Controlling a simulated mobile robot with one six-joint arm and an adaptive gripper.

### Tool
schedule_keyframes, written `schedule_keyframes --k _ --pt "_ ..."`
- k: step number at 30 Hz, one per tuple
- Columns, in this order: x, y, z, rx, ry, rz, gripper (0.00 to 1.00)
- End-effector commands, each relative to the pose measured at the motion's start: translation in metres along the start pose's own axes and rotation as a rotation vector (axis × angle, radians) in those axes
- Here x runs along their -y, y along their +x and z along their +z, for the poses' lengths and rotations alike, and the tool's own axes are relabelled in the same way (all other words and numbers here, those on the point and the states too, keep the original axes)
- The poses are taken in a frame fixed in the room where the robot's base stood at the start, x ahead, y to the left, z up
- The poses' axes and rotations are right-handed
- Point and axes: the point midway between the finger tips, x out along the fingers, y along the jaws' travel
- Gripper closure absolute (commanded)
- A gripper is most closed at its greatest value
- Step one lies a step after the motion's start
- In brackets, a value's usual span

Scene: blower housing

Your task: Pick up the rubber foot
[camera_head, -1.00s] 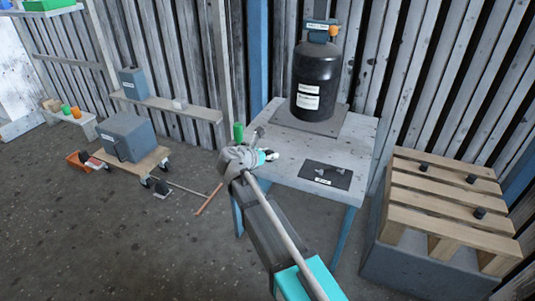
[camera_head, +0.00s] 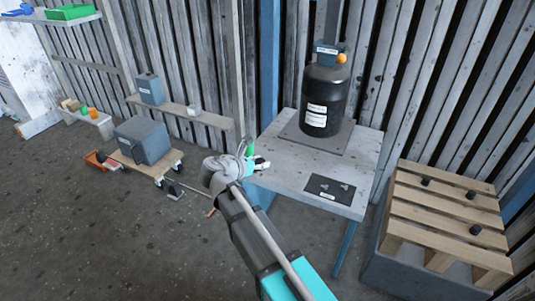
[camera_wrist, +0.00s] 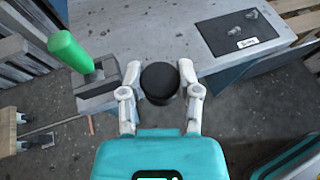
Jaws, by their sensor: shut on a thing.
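A rubber foot (camera_wrist: 160,83), a short black round piece, sits between the two fingers in the wrist view. My gripper (camera_wrist: 161,90) is shut on it, with a light grey finger on each side. In the head view my gripper (camera_head: 260,164) is by the left edge of the grey table (camera_head: 290,178). The foot is too small or hidden to make out there. In the wrist view it appears over the table edge; its height above the table is hard to judge.
A green handle (camera_wrist: 70,51) on a grey block stands close left of my gripper. A dark plate (camera_head: 330,187) lies on the table, and a black tank (camera_head: 325,98) stands behind. A slatted wooden pallet (camera_head: 445,213) with black pieces is at right.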

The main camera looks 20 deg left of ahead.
Motion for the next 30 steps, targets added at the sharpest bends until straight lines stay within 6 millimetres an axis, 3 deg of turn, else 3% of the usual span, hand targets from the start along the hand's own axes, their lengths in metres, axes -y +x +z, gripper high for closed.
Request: schedule_keyframes --k 3,9,30 --pt "0.003 -0.021 0.003 0.000 0.000 0.002 0.89" --pt "0.004 -0.037 0.002 0.000 0.000 0.001 0.89" --pt "0.004 -0.041 0.001 0.000 0.000 0.001 0.89"
